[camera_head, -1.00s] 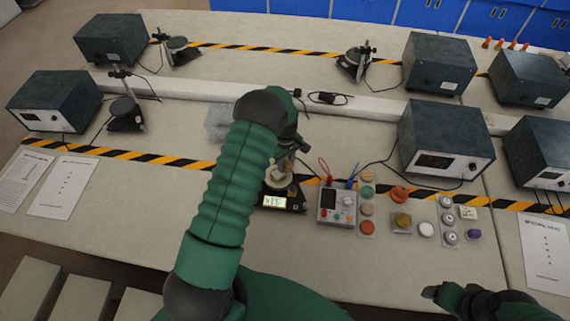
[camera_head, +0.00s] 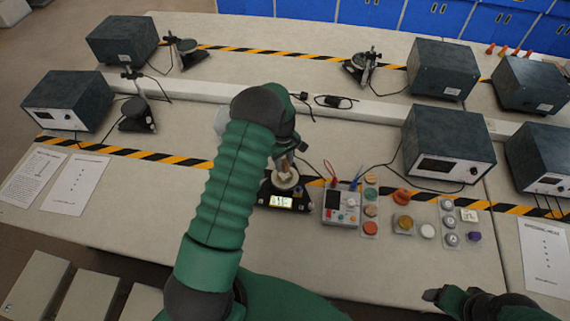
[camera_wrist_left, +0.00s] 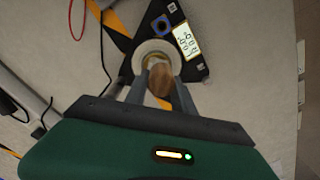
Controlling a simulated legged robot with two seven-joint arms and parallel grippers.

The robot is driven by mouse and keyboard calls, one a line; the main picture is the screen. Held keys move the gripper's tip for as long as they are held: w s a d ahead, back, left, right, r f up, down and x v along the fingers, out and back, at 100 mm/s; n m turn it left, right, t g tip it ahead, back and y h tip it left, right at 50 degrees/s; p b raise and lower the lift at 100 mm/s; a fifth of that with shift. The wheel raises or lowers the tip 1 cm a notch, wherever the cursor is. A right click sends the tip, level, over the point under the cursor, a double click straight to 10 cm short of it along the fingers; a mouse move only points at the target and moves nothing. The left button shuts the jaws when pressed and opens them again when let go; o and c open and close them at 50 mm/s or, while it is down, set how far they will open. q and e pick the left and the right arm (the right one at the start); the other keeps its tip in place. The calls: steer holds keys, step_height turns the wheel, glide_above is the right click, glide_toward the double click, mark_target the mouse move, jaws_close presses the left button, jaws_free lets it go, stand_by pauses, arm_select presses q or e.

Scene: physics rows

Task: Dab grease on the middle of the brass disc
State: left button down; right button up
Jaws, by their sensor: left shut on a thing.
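My left gripper (camera_head: 286,168) is shut on a small brown, rounded thing (camera_wrist_left: 160,80), held over a pale round dish (camera_wrist_left: 152,54) on a black scale (camera_head: 272,197) with a lit display. In the left wrist view, the thing overlaps the dish; I cannot tell whether they touch. The thing's lower end and what lies in the dish are partly hidden. A brass-coloured disc (camera_head: 404,222) sits on a small plate on the table, right of the scale and apart from my left gripper. No grease can be made out. My right gripper (camera_head: 437,296) is low at the right, away from these things.
A grey meter box (camera_head: 341,205) with red and blue leads stands right of the scale. Several coloured discs, such as an orange one (camera_head: 371,228), and grey weights (camera_head: 450,239) lie beyond it. Large instrument boxes (camera_head: 448,148) stand behind.

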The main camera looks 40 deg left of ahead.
mark_target(283, 161)
arm_select(q)
steer(key=r, duration=0.1)
steer(key=r+p, duration=0.1)
steer(key=r, duration=0.1)
steer(key=shift+s, duration=0.25)
steer(key=shift+r, duration=0.1)
steer(key=shift+w+d, duration=0.15)
